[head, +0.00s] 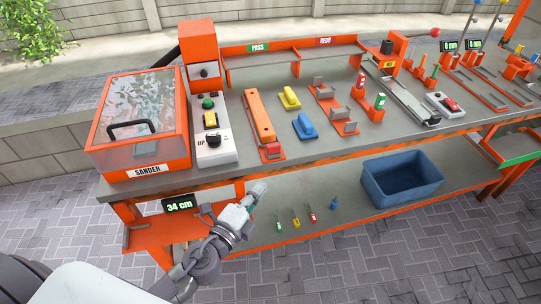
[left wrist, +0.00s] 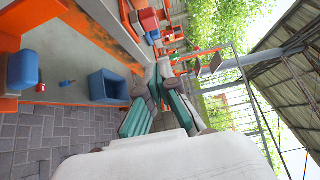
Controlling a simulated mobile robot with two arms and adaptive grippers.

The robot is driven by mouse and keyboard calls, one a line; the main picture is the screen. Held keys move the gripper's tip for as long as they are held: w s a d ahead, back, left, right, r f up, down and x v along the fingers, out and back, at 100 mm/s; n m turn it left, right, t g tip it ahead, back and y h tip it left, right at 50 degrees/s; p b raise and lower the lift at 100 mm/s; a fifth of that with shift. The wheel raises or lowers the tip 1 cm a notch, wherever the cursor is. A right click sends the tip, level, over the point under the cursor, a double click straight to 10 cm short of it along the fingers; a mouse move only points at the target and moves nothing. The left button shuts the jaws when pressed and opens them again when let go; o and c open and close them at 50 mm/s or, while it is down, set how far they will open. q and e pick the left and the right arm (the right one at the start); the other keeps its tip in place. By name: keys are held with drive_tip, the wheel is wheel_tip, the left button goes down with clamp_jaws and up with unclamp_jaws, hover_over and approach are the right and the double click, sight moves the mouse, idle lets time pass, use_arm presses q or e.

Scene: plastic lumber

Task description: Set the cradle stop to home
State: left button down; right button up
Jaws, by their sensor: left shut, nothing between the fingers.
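My left gripper (head: 258,190) is shut and empty in front of the bench edge, above the lower shelf. Its fingers (left wrist: 162,82) with green pads also show in the left wrist view. No part is labelled as the cradle stop, so I cannot tell for sure which it is. A grey-bracketed orange cradle (head: 333,108) stands mid-bench. An orange bar (head: 259,115) lies left of it, with a red block (head: 271,150) at its near end. A display (head: 180,204) reading "34 cm" hangs under the bench, above an orange side bracket (head: 150,232). My right gripper is out of view.
The sander box (head: 138,119) and a switch panel (head: 214,145) stand at the bench's left. A blue bin (head: 402,181) and several small coloured tools (head: 296,218) are on the lower shelf. Blue (head: 304,127) and yellow (head: 289,98) hand blocks lie on the bench.

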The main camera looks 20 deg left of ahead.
sight(267, 145)
use_arm(q)
drive_tip(key=w+p, duration=0.2)
drive_tip(key=w, duration=0.8)
drive_tip(key=shift+w, duration=0.35)
drive_tip(key=shift+w+a, duration=0.4)
drive_tip(key=shift+w, duration=0.05)
drive_tip(key=shift+w+a+b, duration=0.25)
drive_tip(key=shift+w+a, duration=0.2)
drive_tip(key=shift+w, duration=0.2)
drive_tip(key=shift+w+a+b, duration=0.2)
drive_tip(key=shift+w+a, duration=0.2)
drive_tip(key=shift+w, duration=0.2)
drive_tip(key=shift+w+a, duration=0.25)
drive_tip(key=shift+w, duration=0.15)
